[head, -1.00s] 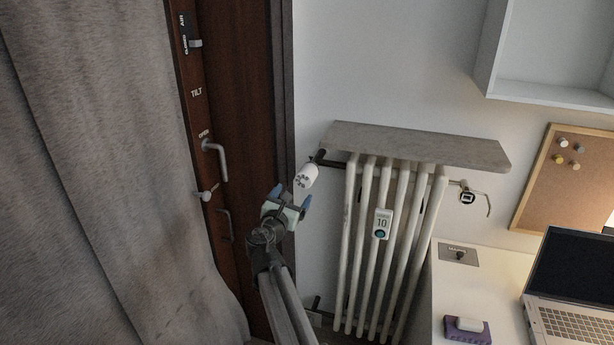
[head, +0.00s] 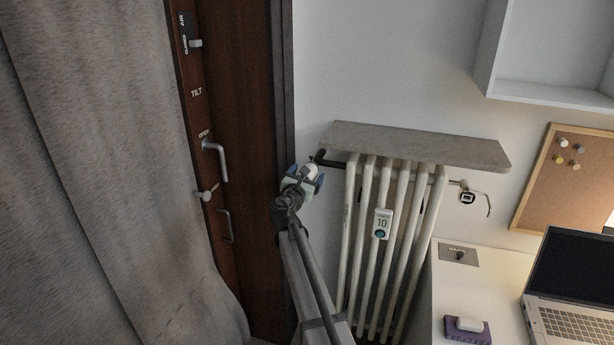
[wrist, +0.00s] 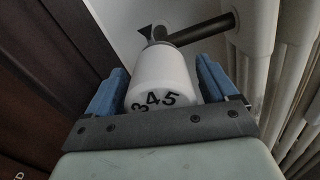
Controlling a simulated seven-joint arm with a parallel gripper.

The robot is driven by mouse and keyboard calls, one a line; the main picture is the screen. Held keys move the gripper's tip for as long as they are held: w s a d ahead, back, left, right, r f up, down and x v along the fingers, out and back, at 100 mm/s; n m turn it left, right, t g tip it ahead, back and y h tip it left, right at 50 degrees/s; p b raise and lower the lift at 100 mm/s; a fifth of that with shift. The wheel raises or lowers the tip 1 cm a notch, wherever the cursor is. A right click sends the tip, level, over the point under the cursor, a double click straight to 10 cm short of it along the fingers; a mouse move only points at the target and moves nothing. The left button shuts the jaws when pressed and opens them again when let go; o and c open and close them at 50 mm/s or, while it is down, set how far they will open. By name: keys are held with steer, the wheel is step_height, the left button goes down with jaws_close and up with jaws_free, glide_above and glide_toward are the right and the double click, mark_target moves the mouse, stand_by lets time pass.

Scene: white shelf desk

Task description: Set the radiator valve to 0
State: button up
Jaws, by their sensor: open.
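The white radiator valve knob (wrist: 162,82) stands between the two blue fingers of my gripper (wrist: 160,92) in the wrist view. The numbers 3, 4 and 5 show on its near edge. Gaps show between the knob and the fingers, so the gripper is open around it. In the head view my gripper (head: 302,184) covers most of the knob, and only its white top (head: 311,170) shows. The knob sits on a dark pipe (wrist: 200,30) at the upper left of the cream radiator (head: 371,250). The number 0 is not visible.
A stone shelf (head: 415,146) lies over the radiator. The dark wooden door frame (head: 245,130) with handles is close on the left, beside a grey curtain (head: 90,180). A display reading 10 (head: 382,223) hangs on the radiator. A desk with a laptop (head: 570,285) is at right.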

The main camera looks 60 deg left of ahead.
steer(key=shift+c, duration=0.5)
steer(key=c, duration=0.9)
steer(key=shift+c, duration=0.2)
